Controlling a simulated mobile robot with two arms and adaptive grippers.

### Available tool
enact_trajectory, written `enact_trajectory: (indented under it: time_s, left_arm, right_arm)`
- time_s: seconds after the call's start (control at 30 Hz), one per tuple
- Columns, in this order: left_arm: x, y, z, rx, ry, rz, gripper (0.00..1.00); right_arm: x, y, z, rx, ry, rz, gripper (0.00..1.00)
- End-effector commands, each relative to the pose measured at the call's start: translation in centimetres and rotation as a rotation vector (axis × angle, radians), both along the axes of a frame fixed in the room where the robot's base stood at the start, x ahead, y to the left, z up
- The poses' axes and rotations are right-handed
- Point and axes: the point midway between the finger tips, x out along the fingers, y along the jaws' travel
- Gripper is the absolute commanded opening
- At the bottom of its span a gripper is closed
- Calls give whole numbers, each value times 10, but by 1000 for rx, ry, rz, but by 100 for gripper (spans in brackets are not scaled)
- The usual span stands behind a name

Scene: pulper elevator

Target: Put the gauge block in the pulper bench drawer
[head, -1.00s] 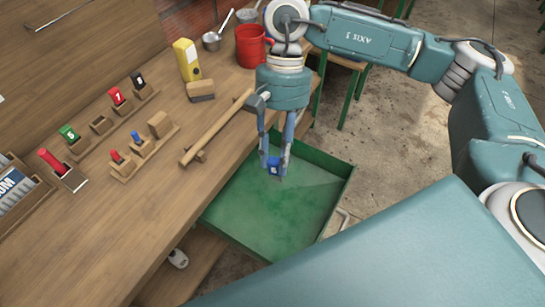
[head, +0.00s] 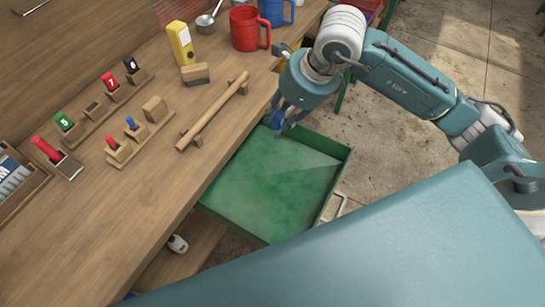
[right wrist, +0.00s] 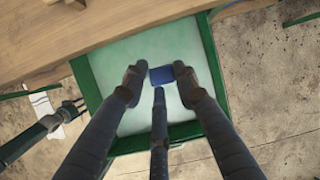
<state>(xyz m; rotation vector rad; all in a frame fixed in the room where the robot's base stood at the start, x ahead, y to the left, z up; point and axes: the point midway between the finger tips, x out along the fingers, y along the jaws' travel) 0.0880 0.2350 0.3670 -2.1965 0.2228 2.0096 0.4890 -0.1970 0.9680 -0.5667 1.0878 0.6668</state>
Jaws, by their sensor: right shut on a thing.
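The gauge block is a small blue block (right wrist: 162,75), held between the fingertips of my right gripper (right wrist: 160,76). In the head view the block (head: 277,122) is partly hidden by my right gripper (head: 283,118). The pulper bench drawer is a green open tray (head: 342,165), pulled out from the bench; its floor looks empty. My right gripper is over the drawer, toward its far end in the head view; the block's height above the floor is hard to judge. My left gripper (right wrist: 72,110) shows at the left of the right wrist view, outside the drawer, fingers apart.
The wooden bench (head: 120,230) borders the drawer. On it are a wooden bar (head: 215,110), a brush-like block (head: 195,73), a yellow box (head: 181,42), a red mug (head: 245,28) and a blue mug (head: 275,10). Wooden holders carry numbered tags.

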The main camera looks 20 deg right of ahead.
Motion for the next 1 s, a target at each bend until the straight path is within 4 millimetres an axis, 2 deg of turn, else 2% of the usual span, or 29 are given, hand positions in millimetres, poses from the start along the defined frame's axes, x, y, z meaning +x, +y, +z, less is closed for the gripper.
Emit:
enact_trajectory:
  time_s: [0.03,0.2,0.4,0.57,0.83,1.0]
  left_arm:
    - [2,0,4,0,-3,0,56]
    - [4,0,12,1,-6,0,56]
    - [5,0,17,0,-7,0,56]
    - [4,1,19,1,-6,1,56]
    - [3,1,25,1,-4,1,56]
    - [3,1,25,1,-4,1,56]
  right_arm:
    - [-2,-1,-15,-1,9,-1,0]
    - [-2,0,-60,0,9,0,0]
    - [-2,0,-101,0,3,3,0]
    - [0,0,-115,0,1,4,0]
    - [0,0,-151,0,2,2,0]
    - [0,1,-157,1,0,5,0]
